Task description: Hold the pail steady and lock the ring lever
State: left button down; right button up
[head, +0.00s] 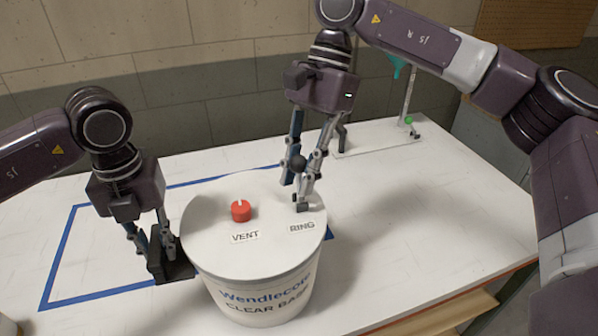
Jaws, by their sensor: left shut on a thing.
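The white pail (262,298) stands on the table, with a lid (265,195) marked VENT and RING. The ring lever (301,205) appears to be the small grey part behind the RING label, with a black ball (297,163) above it. My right gripper (295,183) is over this spot, its fingers pointing down on either side of the ball. Whether they grip it is unclear. My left gripper (152,248) is shut on a dark block-like handle (172,266) at the pail's left side. The fingers partly hide the handle.
A red vent knob (241,210) sits on the lid. Blue tape (62,262) outlines an area of the white table (420,200) around the pail. A small stand (405,105) with a teal funnel is at the back right. The table right of the pail is clear.

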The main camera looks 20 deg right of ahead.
grip_shut()
jog(key=d+y, duration=0.1)
jog(key=y, duration=0.1)
jog(key=d+y, duration=0.1)
jog(key=shift+f+y, duration=0.2)
jog(key=shift+y, duration=0.2)
jog(key=shift+s+d+f+n+y, duration=0.2)
jog(key=shift+d+y, duration=0.25)
jog(key=shift+y, duration=0.35)
jog(key=shift+w+d+f+n+y, duration=0.1)
jog(key=shift+d+n+y, duration=0.25)
jog(key=shift+y, duration=0.45)
jog(key=shift+d, duration=0.1)
jog(key=o, duration=0.7)
grip_release()
jog(key=shift+o, duration=0.2)
